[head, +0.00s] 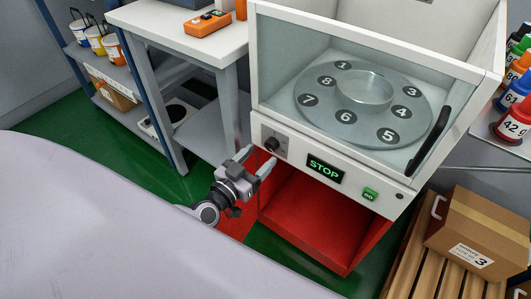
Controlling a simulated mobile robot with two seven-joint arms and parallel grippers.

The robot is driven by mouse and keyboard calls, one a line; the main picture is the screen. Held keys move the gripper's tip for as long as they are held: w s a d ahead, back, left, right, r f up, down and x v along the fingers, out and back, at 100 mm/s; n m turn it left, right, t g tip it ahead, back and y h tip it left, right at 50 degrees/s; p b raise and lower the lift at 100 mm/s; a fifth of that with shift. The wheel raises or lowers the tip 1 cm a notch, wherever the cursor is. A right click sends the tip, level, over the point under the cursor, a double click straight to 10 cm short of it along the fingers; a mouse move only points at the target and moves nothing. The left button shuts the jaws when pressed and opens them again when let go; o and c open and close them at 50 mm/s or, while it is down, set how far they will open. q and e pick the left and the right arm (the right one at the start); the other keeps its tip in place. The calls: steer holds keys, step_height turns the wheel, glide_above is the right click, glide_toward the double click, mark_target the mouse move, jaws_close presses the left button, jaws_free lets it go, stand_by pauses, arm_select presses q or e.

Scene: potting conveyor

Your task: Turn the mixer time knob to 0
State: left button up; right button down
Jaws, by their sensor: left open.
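The mixer (300,185) is a white cabinet on a red base with a clear front panel and a numbered turntable inside. Its small black knob (272,144) sits on a grey plate at the left end of the front panel. The scale around the knob is too small to read. A dark display (325,168) shows STOP in green, and a green button (370,194) is to its right. My left gripper (258,160) is open and empty, with its fingers pointing at the panel just below and left of the knob. Contact cannot be told. My right gripper is not in view.
A white table (180,40) with an orange control box (208,24) stands left of the mixer. A shelf with small buckets (95,38) is farther left. A cardboard box (480,235) on wooden slats and coloured bottles (515,115) are at the right.

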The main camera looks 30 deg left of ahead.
mark_target(269, 148)
arm_select(q)
steer(key=w, duration=0.3)
steer(key=shift+d+b, duration=0.25)
steer(key=shift+b, duration=0.1)
steer(key=shift+w, duration=0.25)
steer(key=c, duration=1)
steer(key=shift+c, duration=0.2)
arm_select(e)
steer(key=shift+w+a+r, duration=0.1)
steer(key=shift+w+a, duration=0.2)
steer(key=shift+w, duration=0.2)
